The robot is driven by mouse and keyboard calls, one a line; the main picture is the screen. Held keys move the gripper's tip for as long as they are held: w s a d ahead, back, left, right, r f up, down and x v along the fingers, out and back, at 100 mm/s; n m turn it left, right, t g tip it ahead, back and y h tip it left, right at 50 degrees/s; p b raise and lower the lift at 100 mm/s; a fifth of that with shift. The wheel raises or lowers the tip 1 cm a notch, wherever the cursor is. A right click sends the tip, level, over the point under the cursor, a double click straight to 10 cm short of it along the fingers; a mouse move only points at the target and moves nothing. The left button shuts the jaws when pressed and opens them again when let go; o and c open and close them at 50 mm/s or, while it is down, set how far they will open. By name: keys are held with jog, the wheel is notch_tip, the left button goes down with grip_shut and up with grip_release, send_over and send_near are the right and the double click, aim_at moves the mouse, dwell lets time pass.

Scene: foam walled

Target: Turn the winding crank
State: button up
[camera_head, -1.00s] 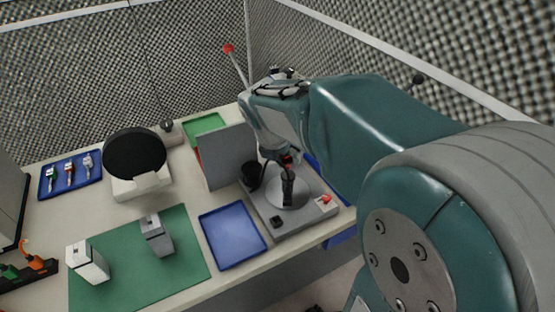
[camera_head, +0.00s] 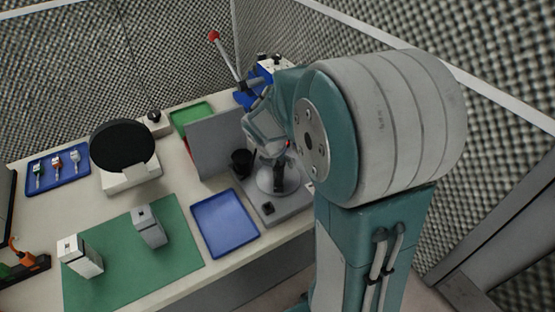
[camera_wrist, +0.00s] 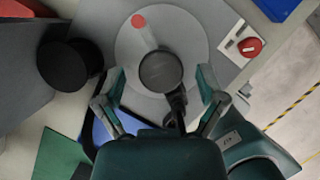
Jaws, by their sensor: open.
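The winding crank sits on a round grey disc (camera_wrist: 195,45) on a grey machine base (camera_head: 262,207). In the wrist view a dark round-topped post (camera_wrist: 161,71) stands over the disc, and a pale bar with a red end (camera_wrist: 138,21) runs beside it. Which part is the crank's grip is hard to tell. My gripper (camera_wrist: 160,88) is open above the disc, its fingers on either side of the post with visible gaps. In the head view my arm hides the gripper's fingertips and part of the disc (camera_head: 268,184).
A black cup (camera_wrist: 68,66) and upright grey panel (camera_head: 215,142) stand left of the disc. A red knob on a white plate (camera_wrist: 249,46) is at its right. A blue tray (camera_head: 225,222) and green mat (camera_head: 115,255) lie left. A red-tipped lever (camera_head: 214,36) rises behind.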

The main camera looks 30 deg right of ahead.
jog(key=c, duration=1.1)
jog(key=shift+m, duration=0.5)
